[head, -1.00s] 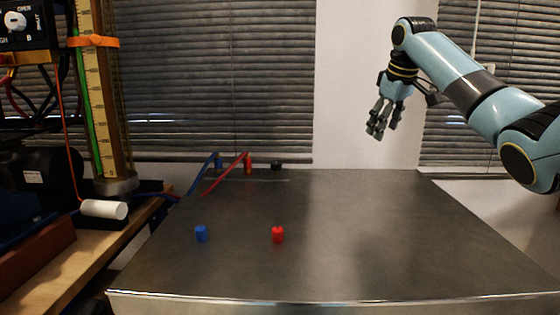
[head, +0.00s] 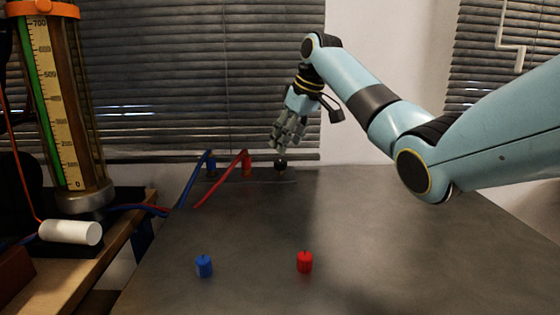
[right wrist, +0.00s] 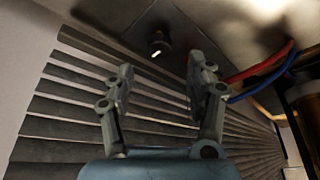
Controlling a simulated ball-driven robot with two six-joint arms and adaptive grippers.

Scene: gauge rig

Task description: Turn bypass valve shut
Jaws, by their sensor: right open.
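A small black knob (head: 281,164), which looks like the bypass valve, stands at the far edge of the grey table, right of the hose fittings. In the right wrist view the knob (right wrist: 158,44) carries a white mark and sits beyond the fingertips, slightly left of the middle between them. My right gripper (head: 286,142) is open and empty, just above the knob and apart from it. Its spread fingers (right wrist: 165,68) also show in the right wrist view. My left gripper is not in view.
A blue hose (head: 194,179) and a red hose (head: 222,179) rise to fittings left of the knob. A blue cap (head: 204,266) and a red cap (head: 305,262) stand on the table (head: 400,265). A gauge column (head: 62,110) stands at left. The table's right side is clear.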

